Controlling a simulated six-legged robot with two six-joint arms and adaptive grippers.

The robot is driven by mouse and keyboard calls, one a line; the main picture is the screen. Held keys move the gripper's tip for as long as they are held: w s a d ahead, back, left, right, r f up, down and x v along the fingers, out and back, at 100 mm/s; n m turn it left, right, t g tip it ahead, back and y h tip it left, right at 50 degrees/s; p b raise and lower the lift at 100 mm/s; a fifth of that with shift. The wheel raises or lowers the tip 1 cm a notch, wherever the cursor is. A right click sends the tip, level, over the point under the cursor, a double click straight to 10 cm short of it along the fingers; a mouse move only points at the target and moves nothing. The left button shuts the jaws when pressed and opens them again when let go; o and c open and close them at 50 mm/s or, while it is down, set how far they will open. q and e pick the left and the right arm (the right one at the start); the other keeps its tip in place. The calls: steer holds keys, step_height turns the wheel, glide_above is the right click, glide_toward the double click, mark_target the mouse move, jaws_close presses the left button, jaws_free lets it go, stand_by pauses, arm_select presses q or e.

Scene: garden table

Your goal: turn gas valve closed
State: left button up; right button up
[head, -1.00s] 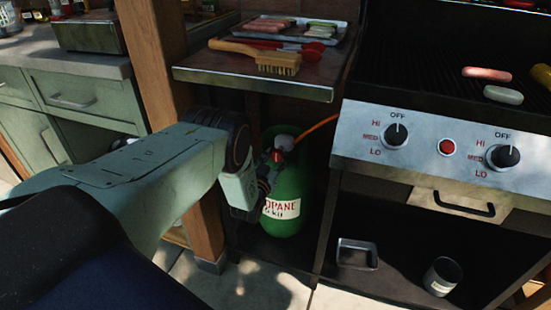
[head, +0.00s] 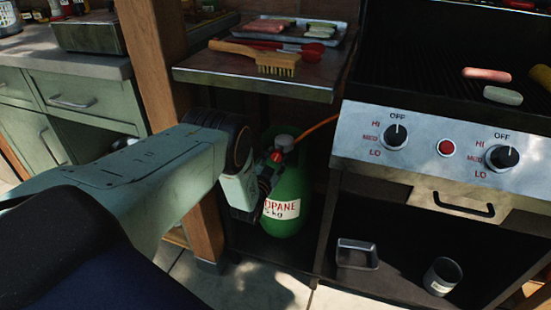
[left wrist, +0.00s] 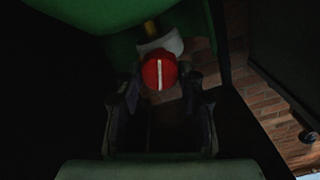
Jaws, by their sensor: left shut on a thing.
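A green propane bottle (head: 288,190) with a white label stands on the floor of the bay below the side shelf. Its red valve knob (head: 277,157) shows at the top, beside a grey fitting (head: 284,142) and an orange hose. My left gripper (head: 268,174) reaches in from the left at the knob and partly covers the bottle. In the left wrist view the round red knob (left wrist: 159,71) has a white line pointing nearly straight up the picture. The gripper's fingers (left wrist: 162,92) stand on either side of it, shut on it. My right gripper is out of view.
A wooden post (head: 160,70) stands left of the bottle. The shelf (head: 225,78) above holds a brush (head: 278,64) and a food tray. The grill's knob panel (head: 440,150) is to the right, with a metal cup (head: 441,276) below.

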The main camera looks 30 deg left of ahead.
arm_select(q)
steer(key=m, duration=0.6)
steer(key=shift+d+f+m, duration=0.1)
steer(key=shift+m, duration=0.2)
steer(key=m, duration=0.6)
steer(key=shift+f+p, duration=0.15)
steer(key=shift+p, duration=0.15)
steer(key=shift+m, duration=0.3)
steer(key=o, duration=1.2)
steer(key=shift+c, duration=0.2)
steer(key=v, duration=1.2)
